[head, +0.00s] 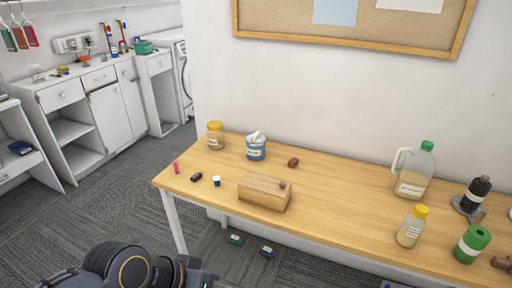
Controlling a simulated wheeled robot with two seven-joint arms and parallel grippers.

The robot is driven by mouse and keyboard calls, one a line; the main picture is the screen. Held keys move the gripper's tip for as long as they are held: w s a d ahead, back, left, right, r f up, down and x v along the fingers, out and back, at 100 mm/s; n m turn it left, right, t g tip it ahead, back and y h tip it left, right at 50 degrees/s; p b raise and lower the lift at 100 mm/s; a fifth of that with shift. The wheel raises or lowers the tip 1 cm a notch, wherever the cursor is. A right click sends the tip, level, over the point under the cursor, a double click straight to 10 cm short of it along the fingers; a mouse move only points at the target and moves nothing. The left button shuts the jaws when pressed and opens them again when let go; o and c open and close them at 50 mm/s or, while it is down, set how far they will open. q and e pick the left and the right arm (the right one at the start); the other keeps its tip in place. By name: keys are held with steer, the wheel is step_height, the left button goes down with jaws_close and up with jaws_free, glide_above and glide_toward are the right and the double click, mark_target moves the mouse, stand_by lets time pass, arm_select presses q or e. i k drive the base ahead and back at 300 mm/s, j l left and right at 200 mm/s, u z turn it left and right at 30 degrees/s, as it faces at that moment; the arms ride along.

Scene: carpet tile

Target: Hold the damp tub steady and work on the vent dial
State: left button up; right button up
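A blue tub (256,150) with a white top and a white label stands upright on the wooden table, toward its back left. It looks like the damp tub. A small white raised part (255,137) shows on its top and may be the vent dial; it is too small to tell its setting. Nothing touches the tub. Neither of my grippers is in view; only dark links of my own arm show at the bottom left.
A yellow-lidded jar (215,135) stands left of the tub. A wooden box (265,191), a dark red piece (293,162) and small items lie nearby. A jug (414,170), bottle (411,226) and green canister (472,244) stand right.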

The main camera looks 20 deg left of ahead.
mark_target(253, 138)
steer(key=i+j+u, duration=0.25)
steer(key=j, duration=0.25)
steer(key=i+j+u, duration=0.25)
steer(key=i+j, duration=0.15)
